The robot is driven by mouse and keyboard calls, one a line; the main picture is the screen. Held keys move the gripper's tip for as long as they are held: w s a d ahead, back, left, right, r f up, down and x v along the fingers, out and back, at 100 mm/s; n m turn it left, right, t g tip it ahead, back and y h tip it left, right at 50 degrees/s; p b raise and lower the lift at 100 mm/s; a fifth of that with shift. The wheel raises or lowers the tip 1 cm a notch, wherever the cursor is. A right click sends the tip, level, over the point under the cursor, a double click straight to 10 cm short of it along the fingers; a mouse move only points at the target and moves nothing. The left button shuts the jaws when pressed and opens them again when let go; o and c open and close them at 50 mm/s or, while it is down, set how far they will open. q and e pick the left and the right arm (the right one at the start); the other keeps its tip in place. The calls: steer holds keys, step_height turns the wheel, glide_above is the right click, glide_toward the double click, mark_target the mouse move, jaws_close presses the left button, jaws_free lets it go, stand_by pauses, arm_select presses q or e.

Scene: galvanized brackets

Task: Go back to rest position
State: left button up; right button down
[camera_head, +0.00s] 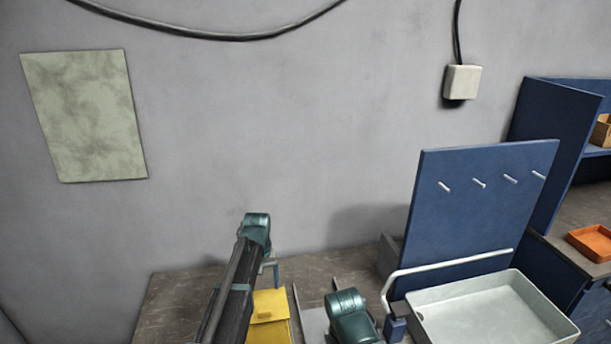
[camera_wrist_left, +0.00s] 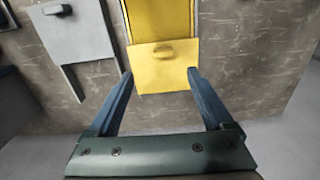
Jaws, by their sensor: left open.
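My left gripper (camera_head: 276,274) hangs over the back part of the worktop, beside the yellow piece (camera_head: 269,308). In the left wrist view my left gripper (camera_wrist_left: 160,74) is open, its two blue fingers spread apart with nothing held between them. The yellow piece (camera_wrist_left: 165,74), a flat panel with a small tab, lies beyond and between the fingertips; the gap in height cannot be told. My right arm shows a teal joint at the bottom middle of the head view. A dark block with a blue part, seemingly my right gripper (camera_head: 397,322), is beside it; its jaws cannot be made out.
A grey panel (camera_wrist_left: 84,37) lies left of the yellow piece in the wrist view. The brown worktop (camera_head: 172,297) is bare at the left. A blue board with pegs (camera_head: 478,205), a white rail (camera_head: 455,263) and a pale tray (camera_head: 490,318) stand right. An orange tray (camera_head: 592,242) is farther right.

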arm_select(q)
steer(key=s+d+f+m+b, duration=0.2)
steer(key=s+d, duration=0.2)
steer(key=s, duration=0.4)
steer(key=s+d+f+m+b, duration=0.2)
steer(key=s+d, duration=0.2)
steer(key=s, duration=0.4)
steer(key=s+d+f+m+y+b, duration=0.1)
steer(key=s+d, duration=0.3)
steer(key=s, duration=0.4)
steer(key=shift+s+d+f+m+b, duration=0.35)
steer(key=shift+f+m+b, duration=0.3)
steer(key=shift+f+m, duration=0.25)
